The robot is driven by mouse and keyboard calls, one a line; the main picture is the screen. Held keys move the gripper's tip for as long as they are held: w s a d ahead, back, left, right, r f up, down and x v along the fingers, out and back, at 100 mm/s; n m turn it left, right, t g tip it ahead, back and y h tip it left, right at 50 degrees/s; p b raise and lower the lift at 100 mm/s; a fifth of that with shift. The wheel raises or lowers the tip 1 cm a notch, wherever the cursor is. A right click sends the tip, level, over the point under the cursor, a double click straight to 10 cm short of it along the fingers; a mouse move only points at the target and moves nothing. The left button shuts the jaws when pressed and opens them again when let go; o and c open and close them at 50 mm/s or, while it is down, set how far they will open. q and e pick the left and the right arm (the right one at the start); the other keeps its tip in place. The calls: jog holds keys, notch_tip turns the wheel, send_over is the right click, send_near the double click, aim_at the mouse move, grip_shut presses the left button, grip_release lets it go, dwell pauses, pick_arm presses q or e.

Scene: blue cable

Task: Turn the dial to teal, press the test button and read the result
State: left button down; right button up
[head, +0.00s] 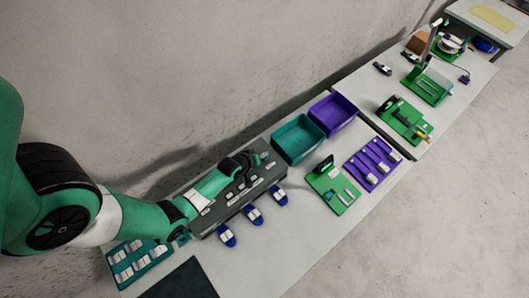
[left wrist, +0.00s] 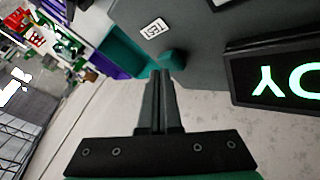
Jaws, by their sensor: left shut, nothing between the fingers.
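The dark grey test panel (head: 236,207) lies on the long table in the head view, partly hidden by my left arm. In the left wrist view its face (left wrist: 205,50) carries a white label reading TEST (left wrist: 154,28), a teal button (left wrist: 173,62) and a dark display (left wrist: 275,78) with glowing green letters. The letters are upside down and cut off; they look like "DY". My left gripper (left wrist: 158,74) is shut and empty, its fingertips right by the teal button; I cannot tell whether they touch. I cannot make out the dial. My right gripper is not in view.
Three blue-and-white connectors (head: 252,214) lie in front of the panel. A teal bin (head: 297,140) and a purple bin (head: 333,114) stand beyond it. A teal tray (head: 140,262) is at the near end, and green fixtures (head: 333,190) sit farther right.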

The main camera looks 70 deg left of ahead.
pick_arm(q)
jog(key=shift+f+b, duration=0.35)
jog(key=shift+f, duration=0.1)
dwell(0.3)
jog(key=shift+r+p, duration=0.9)
jog(key=shift+r, duration=0.05)
notch_tip(320, 180, up, 5)
jog(key=p, duration=0.5)
jog(key=shift+r, duration=0.1)
dwell(0.6)
